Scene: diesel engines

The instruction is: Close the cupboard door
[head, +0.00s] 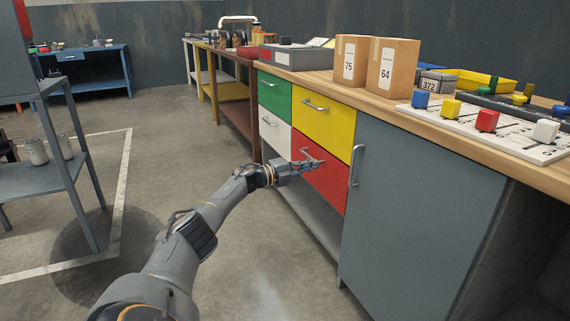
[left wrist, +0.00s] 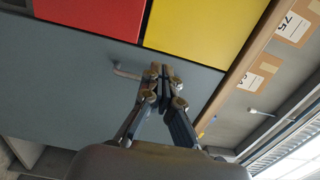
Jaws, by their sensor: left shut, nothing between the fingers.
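The cupboard door (head: 425,205) is a plain grey-blue panel under the workbench, right of the drawers. It looks flush or nearly flush with the drawer fronts; I cannot tell if a small gap is left. Its upright metal handle (head: 354,166) is near the left edge. In the left wrist view the door (left wrist: 70,95) fills much of the picture, with its handle (left wrist: 126,73) just left of the fingertips. My left gripper (head: 314,161) is shut and empty, in front of the red drawer and left of the door handle. The fingers also show in the left wrist view (left wrist: 163,80).
Green (head: 274,95), white (head: 276,134), yellow (head: 324,113) and red (head: 328,184) drawers adjoin the door. The worktop (head: 325,83) holds boxes and coloured blocks. A grey shelf rack (head: 45,181) stands at left. The floor between is clear.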

